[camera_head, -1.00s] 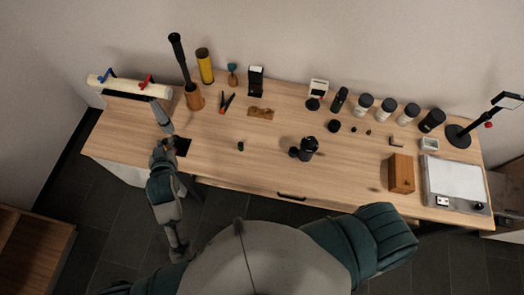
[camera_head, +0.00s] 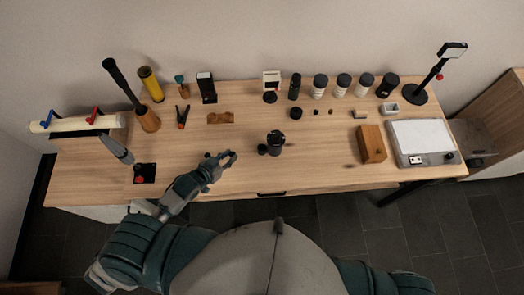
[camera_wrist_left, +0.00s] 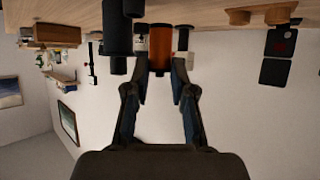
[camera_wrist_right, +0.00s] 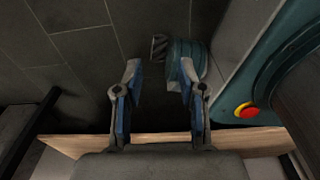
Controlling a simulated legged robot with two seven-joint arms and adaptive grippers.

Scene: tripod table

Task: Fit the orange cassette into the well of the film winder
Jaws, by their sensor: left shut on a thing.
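The orange cassette (camera_wrist_left: 159,50) shows in the left wrist view as an upright orange cylinder with a dark end. My left gripper (camera_head: 228,158) is shut on it, fingertips (camera_wrist_left: 161,64) on both sides. In the head view the cassette is too small or hidden to make out. The black device that I take for the film winder (camera_head: 275,141) stands mid-table, a little right of my left gripper and apart from it. Its well cannot be made out. My right gripper (camera_wrist_right: 160,82) is open and empty over the dark floor, below the table edge.
Several jars (camera_head: 343,84) line the back. A wooden block (camera_head: 372,143) and a light panel (camera_head: 422,143) stand at the right. The table between my left gripper and the winder is clear.

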